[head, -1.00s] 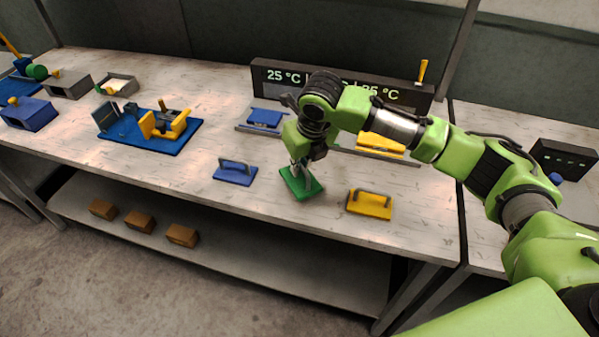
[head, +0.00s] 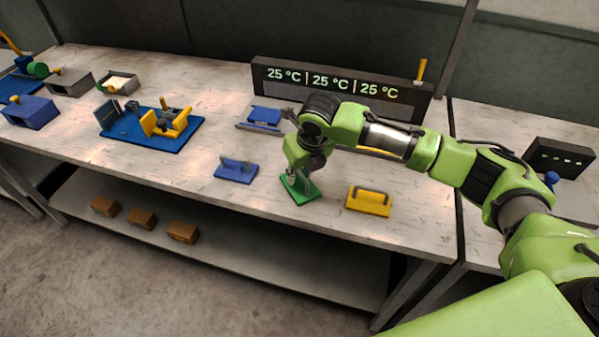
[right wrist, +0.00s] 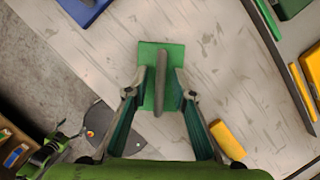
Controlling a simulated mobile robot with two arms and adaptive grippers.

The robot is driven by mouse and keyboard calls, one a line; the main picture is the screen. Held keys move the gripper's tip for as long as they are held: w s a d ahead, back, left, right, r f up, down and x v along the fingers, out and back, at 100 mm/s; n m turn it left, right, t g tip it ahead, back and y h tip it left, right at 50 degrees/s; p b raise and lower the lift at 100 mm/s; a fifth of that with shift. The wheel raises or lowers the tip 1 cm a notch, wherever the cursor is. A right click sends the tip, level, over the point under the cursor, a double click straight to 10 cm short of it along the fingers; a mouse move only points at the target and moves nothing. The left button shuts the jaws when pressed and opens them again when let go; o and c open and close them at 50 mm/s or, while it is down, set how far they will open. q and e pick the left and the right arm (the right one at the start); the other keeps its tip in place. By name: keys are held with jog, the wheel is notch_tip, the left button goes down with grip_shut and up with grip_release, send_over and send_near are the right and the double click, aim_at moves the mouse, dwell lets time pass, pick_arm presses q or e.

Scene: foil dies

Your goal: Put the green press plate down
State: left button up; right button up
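The green press plate (head: 302,196) lies at the front of the light worktop, between a blue plate (head: 236,174) and a yellow plate (head: 368,205). It appears flat on the surface. My right gripper (head: 297,177) is low over it, pointing down, and hides part of its handle. In the right wrist view, the green plate (right wrist: 149,55) shows with its grey bar handle between the two fingertips of the right gripper (right wrist: 161,88). The fingers stand apart with green showing on both sides of the handle, so the gripper looks open around it.
A dark display (head: 340,93) reading 25 °C three times stands at the back. A blue plate on a rail (head: 264,117) sits before it. A blue fixture with yellow parts (head: 150,130) is at left. The worktop's front edge is close to the green plate.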

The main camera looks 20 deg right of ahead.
jog(key=b+v, duration=0.1)
jog(key=v, duration=1.1)
jog(key=shift+w+d+r, duration=0.1)
jog(key=shift+d, duration=0.1)
